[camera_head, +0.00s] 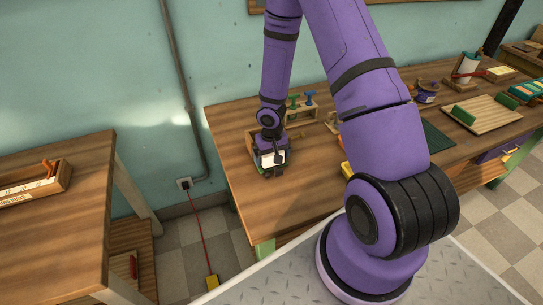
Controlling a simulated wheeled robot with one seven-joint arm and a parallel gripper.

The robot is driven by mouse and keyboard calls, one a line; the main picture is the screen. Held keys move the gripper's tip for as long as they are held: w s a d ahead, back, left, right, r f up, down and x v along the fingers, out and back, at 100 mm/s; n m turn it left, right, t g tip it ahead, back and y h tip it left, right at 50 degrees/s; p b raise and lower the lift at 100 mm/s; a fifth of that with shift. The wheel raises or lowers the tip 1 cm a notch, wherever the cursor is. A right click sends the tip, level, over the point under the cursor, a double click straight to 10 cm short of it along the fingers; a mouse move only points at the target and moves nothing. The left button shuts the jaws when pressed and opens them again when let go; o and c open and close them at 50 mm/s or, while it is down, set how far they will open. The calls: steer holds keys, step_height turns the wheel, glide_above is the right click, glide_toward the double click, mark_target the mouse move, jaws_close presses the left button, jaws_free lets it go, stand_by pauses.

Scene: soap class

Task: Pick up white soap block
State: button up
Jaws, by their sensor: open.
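My gripper (271,171) points down, low over the left part of the long wooden table (232,135). It is small in the picture and counts as open. A pale patch shows at the gripper, and I cannot tell whether it is the white soap block or part of the gripper itself. I cannot clearly make out the white soap block elsewhere; my purple arm hides the middle of the table.
A wooden rack (301,114) with green and blue-topped items stands behind my gripper. A slatted wooden board (487,114) with green blocks lies farther right. A second wooden table (60,215) with a tray (35,188) stands at left. Table wood left of my gripper is clear.

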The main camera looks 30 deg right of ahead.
steer(key=c, duration=0.8)
steer(key=shift+c, duration=0.2)
steer(key=shift+r, duration=0.15)
steer(key=shift+r, duration=1.4)
